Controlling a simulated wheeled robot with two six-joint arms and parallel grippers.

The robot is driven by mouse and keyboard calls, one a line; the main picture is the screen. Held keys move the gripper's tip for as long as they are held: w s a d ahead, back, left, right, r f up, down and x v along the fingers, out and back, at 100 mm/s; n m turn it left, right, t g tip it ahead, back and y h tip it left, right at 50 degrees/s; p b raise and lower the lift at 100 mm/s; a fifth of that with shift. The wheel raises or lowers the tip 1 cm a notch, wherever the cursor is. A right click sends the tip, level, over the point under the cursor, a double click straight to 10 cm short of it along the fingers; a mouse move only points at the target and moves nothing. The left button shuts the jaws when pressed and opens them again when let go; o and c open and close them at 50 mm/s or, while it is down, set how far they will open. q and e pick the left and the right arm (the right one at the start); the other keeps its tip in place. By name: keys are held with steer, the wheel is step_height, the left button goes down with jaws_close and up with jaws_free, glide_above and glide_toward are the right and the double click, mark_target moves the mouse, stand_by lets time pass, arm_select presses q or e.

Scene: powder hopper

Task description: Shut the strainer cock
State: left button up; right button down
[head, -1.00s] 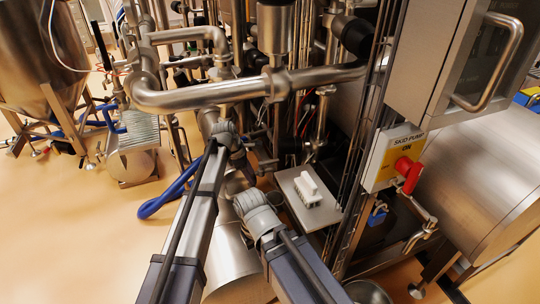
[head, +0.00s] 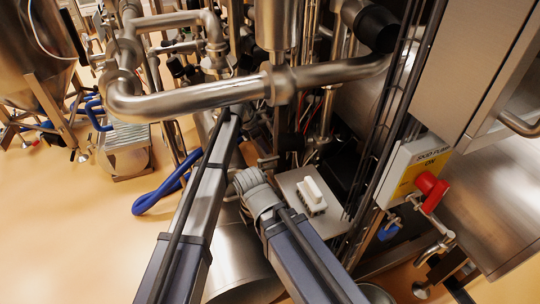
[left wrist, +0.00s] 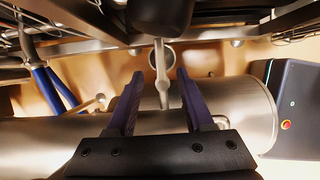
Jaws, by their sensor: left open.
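In the left wrist view, a pale metal lever (left wrist: 161,72) stands between the two dark blue fingers of my left gripper (left wrist: 159,78). It looks like the strainer cock's handle, with a round metal end behind it. The fingers are apart, one on each side of the lever, with a visible gap to each. I cannot tell whether the cock is open or shut. In the head view the end of my left arm goes in under the large bent steel pipe (head: 190,97), which hides the gripper and the cock. My right gripper is not in view.
A SKID PUMP box (head: 413,176) with a red knob (head: 431,187) is at the right. A grey plate with a white block (head: 312,193) lies behind my arms. A blue hose (head: 165,187) loops at the left. Open floor (head: 75,235) lies at lower left.

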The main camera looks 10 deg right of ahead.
mark_target(271, 158)
arm_select(q)
steer(key=b+x, duration=0.6)
steer(key=x, duration=0.1)
steer(key=shift+f+b, duration=0.3)
steer(key=shift+b, duration=0.05)
steer(key=shift+c, duration=0.2)
jaws_close()
stand_by(1.0)
